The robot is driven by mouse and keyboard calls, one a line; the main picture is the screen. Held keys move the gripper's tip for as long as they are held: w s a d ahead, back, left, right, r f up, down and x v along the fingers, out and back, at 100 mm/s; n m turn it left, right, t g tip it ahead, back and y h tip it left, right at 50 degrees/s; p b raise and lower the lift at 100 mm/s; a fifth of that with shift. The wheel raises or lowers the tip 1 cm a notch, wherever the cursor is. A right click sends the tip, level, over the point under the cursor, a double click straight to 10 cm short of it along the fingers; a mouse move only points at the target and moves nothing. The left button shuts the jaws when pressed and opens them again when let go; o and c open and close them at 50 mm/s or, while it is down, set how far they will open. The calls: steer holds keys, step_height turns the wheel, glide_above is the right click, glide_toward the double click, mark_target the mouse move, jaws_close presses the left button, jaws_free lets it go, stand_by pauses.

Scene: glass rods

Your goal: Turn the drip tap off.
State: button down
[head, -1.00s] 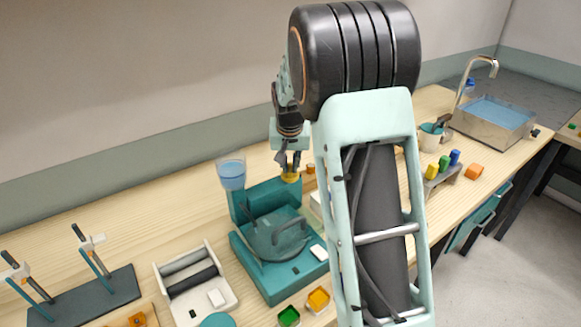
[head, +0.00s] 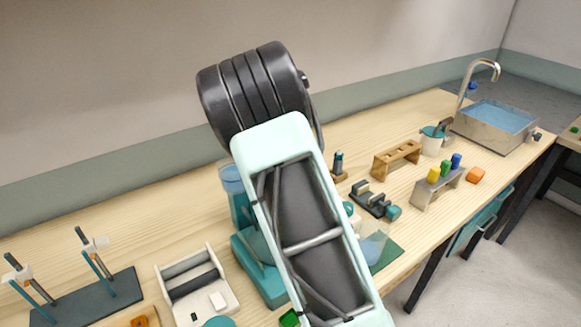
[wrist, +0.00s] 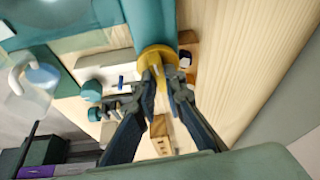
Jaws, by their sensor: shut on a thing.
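The yellow tap knob (wrist: 155,56) sits on the end of a teal body (wrist: 150,20) in the wrist view. My gripper (wrist: 164,72) is shut on the knob, one finger on each side of it. In the head view my own arm hides the knob and gripper. There, the teal machine (head: 262,282) shows only in part to the left of my arm, with a cup of blue liquid (head: 231,180) at its top. Whether any drops fall cannot be seen.
A white roller unit (head: 198,290) and a dark rod stand (head: 85,297) lie to the left. To the right are a wooden rack (head: 397,158), a dark clamp-like fixture (head: 373,200), a rack of coloured caps (head: 437,188) and a sink (head: 497,125).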

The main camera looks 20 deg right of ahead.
steer(key=shift+m, duration=0.5)
steer(key=shift+g, duration=0.3)
steer(key=c, duration=2)
jaws_free()
steer(key=v, duration=1.2)
steer(key=shift+a, duration=0.1)
